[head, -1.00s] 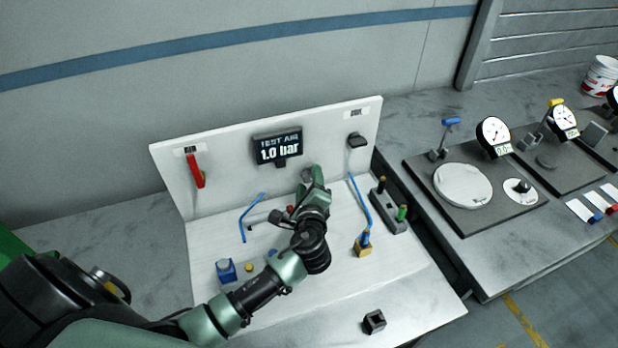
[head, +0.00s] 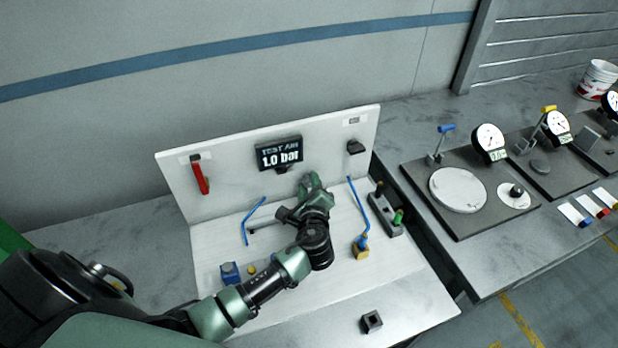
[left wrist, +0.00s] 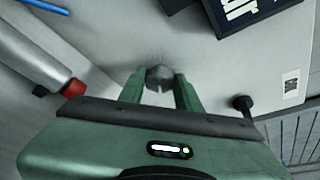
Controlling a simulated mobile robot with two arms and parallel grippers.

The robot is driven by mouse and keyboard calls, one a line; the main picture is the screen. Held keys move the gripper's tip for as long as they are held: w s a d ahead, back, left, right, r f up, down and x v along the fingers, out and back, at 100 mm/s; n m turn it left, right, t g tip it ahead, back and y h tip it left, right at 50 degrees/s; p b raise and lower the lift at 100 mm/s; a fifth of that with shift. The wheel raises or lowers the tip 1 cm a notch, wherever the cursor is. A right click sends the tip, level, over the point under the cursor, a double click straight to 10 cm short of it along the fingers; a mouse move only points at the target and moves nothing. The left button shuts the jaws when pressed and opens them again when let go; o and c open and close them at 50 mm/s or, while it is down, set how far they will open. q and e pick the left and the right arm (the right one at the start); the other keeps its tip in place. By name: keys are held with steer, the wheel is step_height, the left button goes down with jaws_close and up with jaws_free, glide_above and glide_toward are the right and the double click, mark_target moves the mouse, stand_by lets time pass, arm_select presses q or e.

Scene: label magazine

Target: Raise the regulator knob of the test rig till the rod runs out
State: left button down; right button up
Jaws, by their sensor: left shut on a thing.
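The test rig is a white base with an upright white panel (head: 225,150). Its display (head: 279,154) reads 1.0 bar; part of it also shows in the left wrist view (left wrist: 238,12). My left gripper (head: 308,182) is at the panel below the display. In the left wrist view, the fingers of my left gripper (left wrist: 160,86) are shut on a dark grey knob (left wrist: 160,74). My arm hides the knob in the head view. A metal cylinder with a red end (left wrist: 72,87) lies beside the gripper in the left wrist view. My right gripper is not in view.
A red lever (head: 199,175) and a black knob (head: 355,147) sit on the panel. Blue tubes (head: 360,205) run beside my arm. A blue block (head: 230,273), a yellow-based fitting (head: 361,250) and a dark square block (head: 372,321) stand in front. Gauge stands (head: 489,140) are at right.

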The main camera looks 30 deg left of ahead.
arm_select(q)
steer(key=shift+r+m+g+p, duration=0.1)
steer(key=shift+m+g+p, duration=0.25)
steer(key=shift+p, duration=0.25)
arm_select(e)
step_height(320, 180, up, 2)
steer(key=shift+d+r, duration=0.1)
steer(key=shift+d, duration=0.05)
arm_select(q)
steer(key=c, duration=1)
jaws_free()
steer(key=b+v, duration=0.1)
steer(key=v, duration=0.6)
steer(key=shift+s+d, duration=0.25)
steer(key=shift+s, duration=0.05)
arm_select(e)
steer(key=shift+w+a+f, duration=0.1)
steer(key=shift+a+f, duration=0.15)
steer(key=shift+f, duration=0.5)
